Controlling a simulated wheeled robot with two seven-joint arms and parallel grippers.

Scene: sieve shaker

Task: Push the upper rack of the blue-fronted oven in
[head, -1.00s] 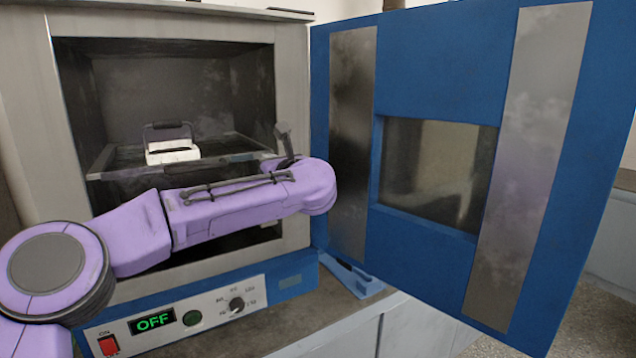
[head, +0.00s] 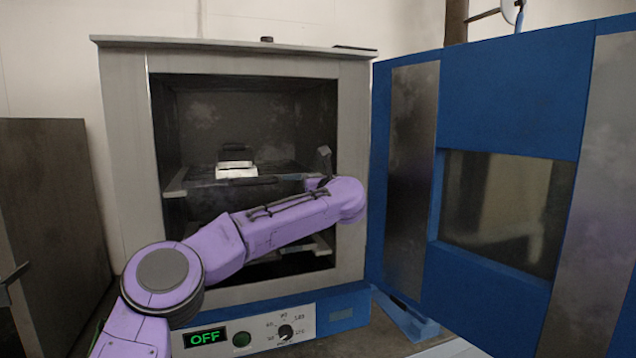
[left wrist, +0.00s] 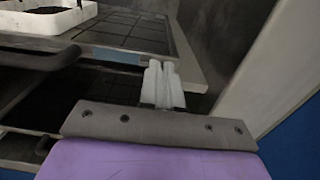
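The blue-fronted oven (head: 354,130) stands with its door (head: 510,90) wide open to the right. Its upper rack (head: 176,187) sits in the chamber, its left front corner overlapping the opening's edge. The rack carries a small white tray (head: 236,172). In the left wrist view the rack (left wrist: 125,35) shows a dark grid and a grey border. My left gripper (head: 324,160) is at the right of the opening, by the rack's right front. Its pale fingers (left wrist: 162,82) are together and empty, at the rack's front edge; I cannot tell if they touch. My right gripper is not in view.
A lower rack (head: 318,246) shows partly behind my left arm. The control panel (head: 255,333) reads OFF. A brown cabinet (head: 50,200) stands at the left. The open door blocks the right side.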

